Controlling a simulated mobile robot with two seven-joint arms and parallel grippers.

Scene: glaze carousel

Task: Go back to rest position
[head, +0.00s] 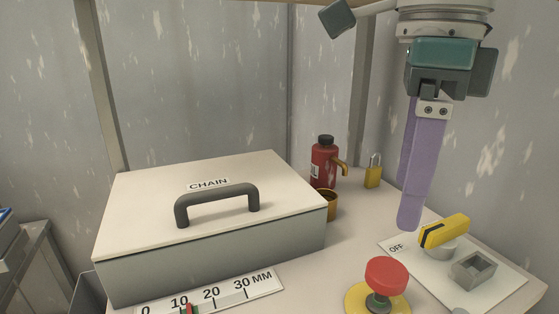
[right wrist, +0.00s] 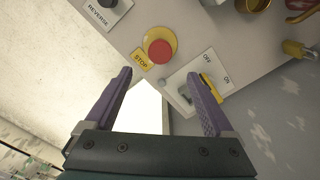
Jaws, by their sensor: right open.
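My right gripper (head: 410,215) hangs down from the upper right of the head view, its purple fingers above the bench near the switch panel. In the right wrist view its two fingers (right wrist: 158,85) are spread apart with nothing between them. The yellow switch handle (head: 443,231) on the white OFF/ON plate (head: 510,290) is close to the right of the fingers in the head view; I cannot tell whether they touch. In the right wrist view the handle (right wrist: 212,87) is partly behind one finger. My left gripper is in neither view.
A red mushroom button (head: 386,275) stands at the bench front. A grey CHAIN box (head: 205,262) with a dark handle fills the left. Behind are a red bottle (head: 324,163), a brass cup (head: 332,206) and a yellow padlock (head: 373,177). A millimetre scale (head: 215,294) lies in front.

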